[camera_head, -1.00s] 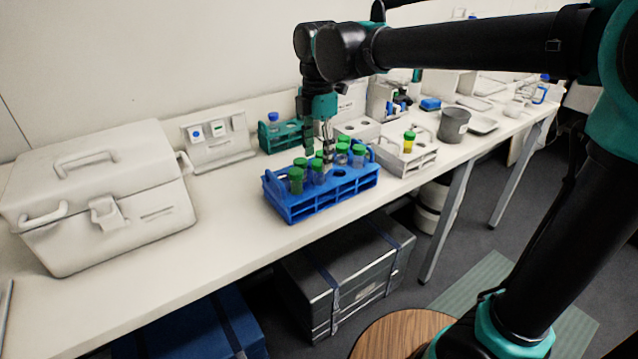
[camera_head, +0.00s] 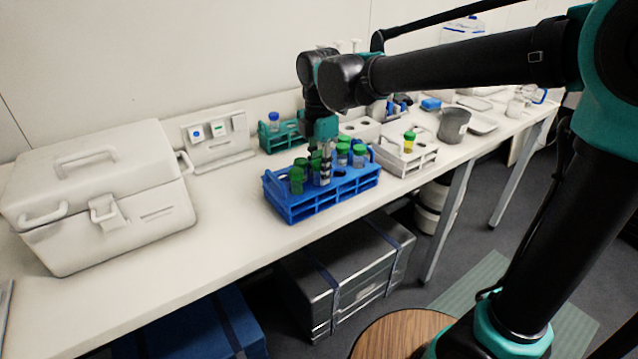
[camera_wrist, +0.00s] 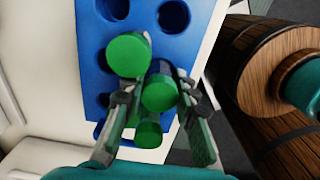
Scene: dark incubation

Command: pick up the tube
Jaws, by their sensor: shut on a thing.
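Several clear tubes with green caps stand in a blue rack (camera_head: 330,196) on the bench. My gripper (camera_head: 321,168) is down among them, pointing downward. In the wrist view its fingers (camera_wrist: 157,96) are closed on either side of one green-capped tube (camera_wrist: 160,92), gripping it near the cap. Another green-capped tube (camera_wrist: 128,54) stands just ahead of it, and a third cap (camera_wrist: 148,134) shows nearer the palm, partly hidden. The blue rack (camera_wrist: 92,55) shows several empty holes. I cannot tell whether the held tube is still seated.
A teal rack with a blue-capped bottle (camera_head: 273,121) stands behind. A white rack with a yellow tube (camera_head: 410,141) and a grey pot (camera_head: 453,126) are to the right. A large white case (camera_head: 95,200) is at left. Bare bench lies between the case and blue rack.

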